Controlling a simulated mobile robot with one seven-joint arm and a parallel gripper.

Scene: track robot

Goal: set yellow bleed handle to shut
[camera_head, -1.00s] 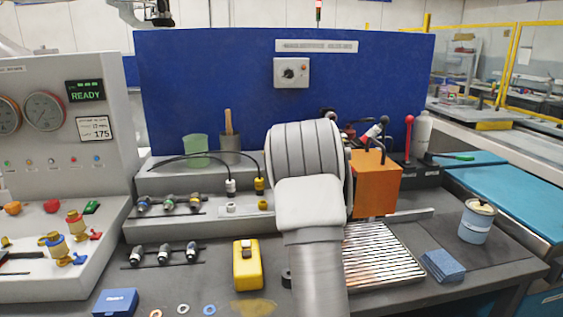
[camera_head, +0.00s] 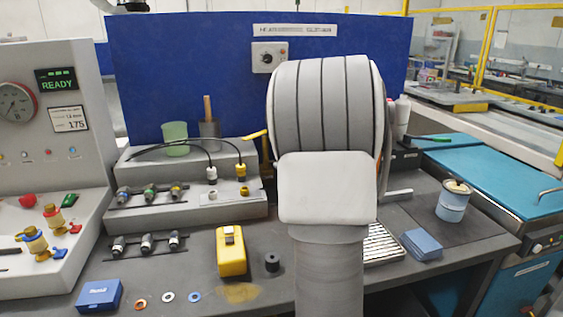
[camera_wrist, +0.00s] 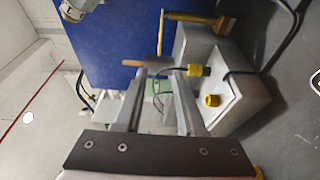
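The yellow bleed handle (camera_head: 254,136) shows in the head view as a short yellow bar just left of my arm, above the right end of the grey hose block. The rest of it is hidden behind my arm. In the wrist view the yellow handle (camera_wrist: 190,17) is a long bar with a thin yellow rod hanging from it, beyond my fingertips at the top. My gripper (camera_wrist: 163,72) is open, with a gap between its fingers and nothing held. It is apart from the handle. In the head view my arm hides the gripper.
The grey hose block (camera_head: 222,205) has black hoses and yellow fittings. A green cup (camera_head: 174,138) and a grey cup with a wooden handle (camera_head: 209,134) stand behind it. A yellow box (camera_head: 231,255) and black knob (camera_head: 272,262) sit in front. A blue panel (camera_head: 180,70) rises behind.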

